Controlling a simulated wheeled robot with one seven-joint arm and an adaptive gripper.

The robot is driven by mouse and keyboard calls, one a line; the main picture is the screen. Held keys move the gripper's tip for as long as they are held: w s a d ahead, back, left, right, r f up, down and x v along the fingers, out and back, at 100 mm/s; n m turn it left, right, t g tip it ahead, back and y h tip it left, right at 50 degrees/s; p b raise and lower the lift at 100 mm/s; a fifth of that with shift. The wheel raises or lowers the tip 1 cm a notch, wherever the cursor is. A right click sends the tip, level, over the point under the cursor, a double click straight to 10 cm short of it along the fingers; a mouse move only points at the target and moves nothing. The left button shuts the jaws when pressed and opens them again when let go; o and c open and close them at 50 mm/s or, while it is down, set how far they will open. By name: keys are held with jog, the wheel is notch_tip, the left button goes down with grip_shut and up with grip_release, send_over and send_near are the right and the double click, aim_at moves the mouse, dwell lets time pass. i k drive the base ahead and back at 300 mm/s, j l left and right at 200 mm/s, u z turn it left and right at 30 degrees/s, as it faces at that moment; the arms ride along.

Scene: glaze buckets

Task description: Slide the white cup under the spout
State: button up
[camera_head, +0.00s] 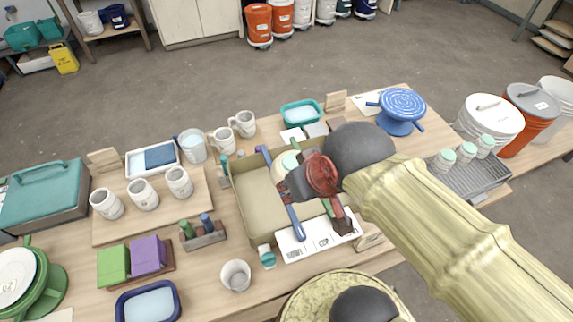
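A small white piece with a teal end (266,256) is at the box's front left corner. I cannot make out a clear spout; my arm hides part of the box.
A blue-rimmed tray (148,301) is left of the cup. Several mugs (143,194) stand on a board further left. A round speckled surface (300,305) is at front right.

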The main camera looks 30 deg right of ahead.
aim_at(235, 275)
jog(key=u, duration=1.1)
